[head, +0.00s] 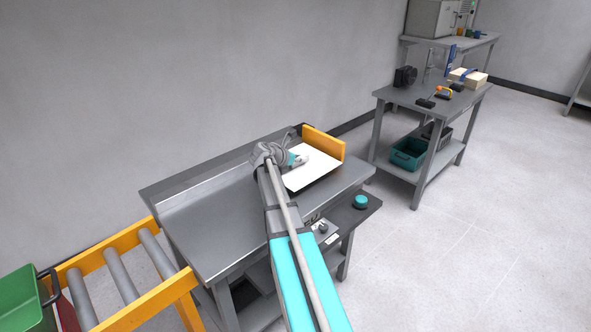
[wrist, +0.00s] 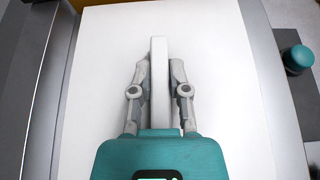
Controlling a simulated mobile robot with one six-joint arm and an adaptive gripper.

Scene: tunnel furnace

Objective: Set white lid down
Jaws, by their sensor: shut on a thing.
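The white lid (head: 312,169) is a flat white plate at the right end of the grey metal table, beside a yellow end board. It fills most of the wrist view (wrist: 220,70), where a raised white bar handle (wrist: 159,60) runs along its middle. My gripper (head: 303,160) is above the lid, and in the wrist view its two fingers (wrist: 160,80) are closed on either side of the handle. A dark edge shows under the lid's front side in the head view. I cannot tell whether the lid rests on something or hangs just above it.
The grey table (head: 215,225) has clear surface left of the lid. The yellow board (head: 324,142) stands behind the lid. A teal round knob (head: 361,201) sits on a lower front ledge. A yellow roller conveyor (head: 120,275) adjoins the table's left. Another workbench (head: 410,97) stands at the right.

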